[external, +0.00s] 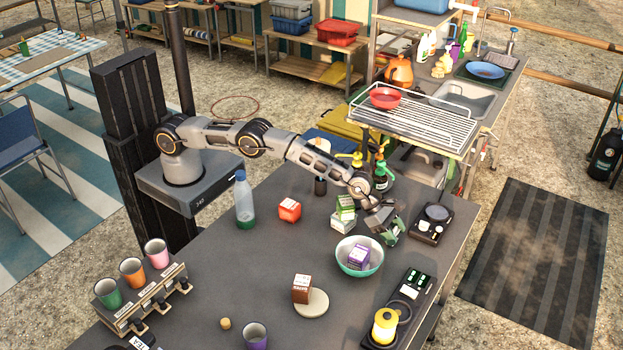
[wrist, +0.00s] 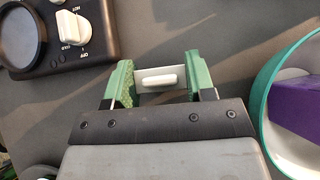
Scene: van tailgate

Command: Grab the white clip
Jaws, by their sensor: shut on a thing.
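The white clip (wrist: 161,80) is a small pale plate with a raised rounded bar, seen in the wrist view. My gripper (wrist: 160,72) has green-padded fingers, one on each side of the clip, shut on its two ends. In the external view my gripper (external: 391,228) is low over the right part of the dark table, between the bowl and the black device. The clip cannot be made out there. I cannot tell whether the clip touches the table.
A teal-rimmed bowl (external: 341,262) with a purple carton (external: 359,256) stands close by my gripper; the bowl also shows in the wrist view (wrist: 262,112). A black device (external: 431,226) with a white knob (wrist: 73,28) is on the other side. Stacked green-and-white cartons (external: 344,212) stand nearby.

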